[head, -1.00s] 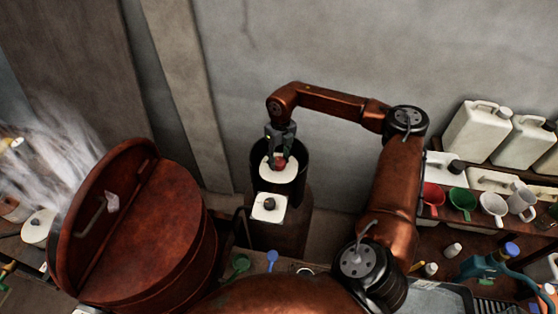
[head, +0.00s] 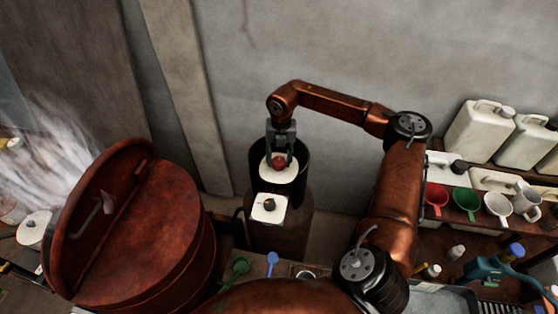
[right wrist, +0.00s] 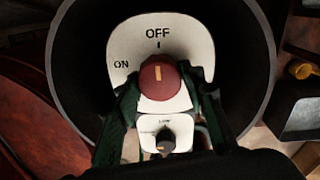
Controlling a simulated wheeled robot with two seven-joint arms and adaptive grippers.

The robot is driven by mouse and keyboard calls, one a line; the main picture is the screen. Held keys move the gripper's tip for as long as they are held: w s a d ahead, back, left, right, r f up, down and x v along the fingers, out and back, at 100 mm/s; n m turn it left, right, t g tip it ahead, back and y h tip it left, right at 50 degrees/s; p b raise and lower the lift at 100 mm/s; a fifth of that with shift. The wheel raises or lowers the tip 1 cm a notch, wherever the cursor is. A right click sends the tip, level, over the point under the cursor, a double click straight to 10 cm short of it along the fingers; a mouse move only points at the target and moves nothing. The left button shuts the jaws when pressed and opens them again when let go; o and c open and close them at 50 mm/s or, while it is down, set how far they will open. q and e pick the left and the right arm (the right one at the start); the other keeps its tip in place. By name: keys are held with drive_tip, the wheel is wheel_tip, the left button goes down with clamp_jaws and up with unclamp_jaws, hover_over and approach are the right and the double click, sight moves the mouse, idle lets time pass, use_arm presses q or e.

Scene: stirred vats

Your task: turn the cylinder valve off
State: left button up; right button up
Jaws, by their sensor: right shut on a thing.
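The cylinder valve's round red knob (head: 279,163) sits on a white plate (head: 268,175) inside a dark open collar, on top of the brown cylinder (head: 290,232). In the right wrist view the knob (right wrist: 160,84) carries a pale line that points up, in line with the tick under OFF on the plate (right wrist: 200,45). ON is printed to the left. My right gripper (head: 279,158) is shut on the knob, with one finger on each side; its fingers also show in the right wrist view (right wrist: 160,92). My left gripper is not in view.
A smaller white plate with a black knob (head: 269,206) is just in front of the collar. A large rusty round vessel (head: 150,240) stands at left, with white vapour beyond it. Mugs (head: 467,202) and white jugs (head: 480,130) stand on shelves at right. A wall is behind.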

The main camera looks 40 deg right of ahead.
sight(280, 160)
drive_tip(key=shift+r, duration=0.1)
idle(0.4)
drive_tip(key=o, duration=1.2)
drive_tip(key=shift+c, duration=0.2)
wheel_tip(280, 160, up, 12)
drive_tip(key=shift+s+d, duration=0.15)
drive_tip(key=shift+d, duration=0.05)
